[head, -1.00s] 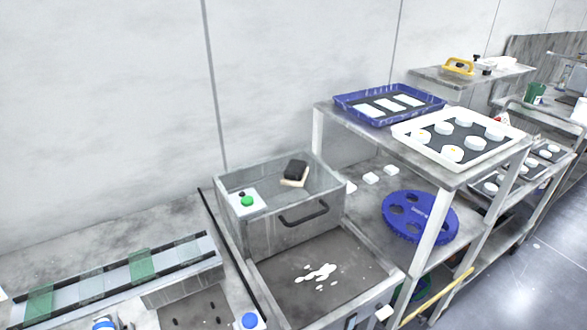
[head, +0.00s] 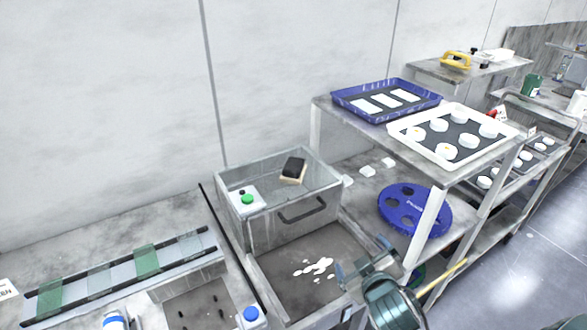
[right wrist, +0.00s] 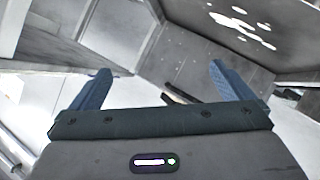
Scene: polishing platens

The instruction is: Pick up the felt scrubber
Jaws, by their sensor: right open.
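The block does not show in that view. My left gripper is not in view.
The basin (head: 290,290) has white splashes. At the right stands a shelf with a blue tray (head: 345,104), a white tray (head: 468,160) and a blue disc (head: 414,211). A yellow-handled tool (head: 456,60) stands farther back.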

